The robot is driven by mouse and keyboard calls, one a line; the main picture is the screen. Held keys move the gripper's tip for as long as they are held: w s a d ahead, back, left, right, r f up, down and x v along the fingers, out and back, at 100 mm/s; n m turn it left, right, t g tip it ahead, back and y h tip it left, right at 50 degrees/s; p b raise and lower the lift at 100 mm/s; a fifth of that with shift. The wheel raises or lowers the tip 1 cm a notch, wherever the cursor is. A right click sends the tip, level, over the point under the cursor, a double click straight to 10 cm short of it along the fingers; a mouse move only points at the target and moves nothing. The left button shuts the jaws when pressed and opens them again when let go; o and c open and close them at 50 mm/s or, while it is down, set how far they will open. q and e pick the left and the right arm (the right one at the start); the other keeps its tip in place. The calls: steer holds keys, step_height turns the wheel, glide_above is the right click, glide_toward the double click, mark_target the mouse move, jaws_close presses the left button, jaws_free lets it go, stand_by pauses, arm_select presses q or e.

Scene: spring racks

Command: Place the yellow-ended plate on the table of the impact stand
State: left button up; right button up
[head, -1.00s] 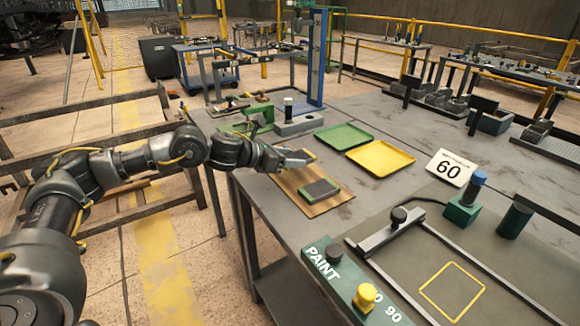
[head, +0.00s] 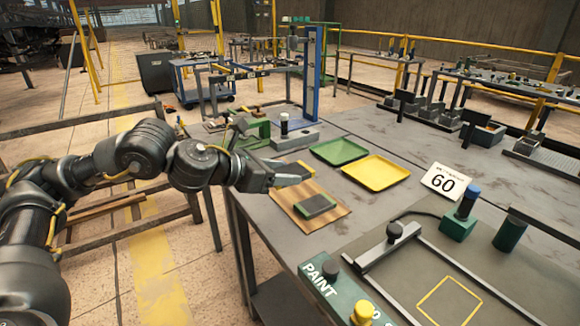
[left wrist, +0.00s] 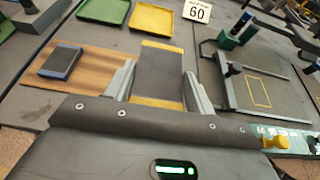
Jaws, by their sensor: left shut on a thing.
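The yellow-ended plate (left wrist: 160,72) is dark grey with a yellow band at each end. My left gripper (left wrist: 158,84) is shut on it, with one finger along each side. In the head view my left gripper (head: 290,177) holds the plate above the table near the wooden board, and a yellow end (head: 307,169) shows past the fingers. A blue upright (head: 312,80) with a grey base (head: 297,138) stands at the back of the table and appears to be the impact stand. My right gripper is not in view.
A second dark plate (head: 316,205) lies on the wooden board (head: 332,218). A green tray (head: 338,151) and a yellow tray (head: 376,172) lie behind it. A "60" card (head: 443,182) and a PAINT panel (head: 322,279) are to the right. A green fixture (head: 256,132) stands left of the blue upright.

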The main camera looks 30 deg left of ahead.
arm_select(q)
steer(key=shift+r, duration=0.15)
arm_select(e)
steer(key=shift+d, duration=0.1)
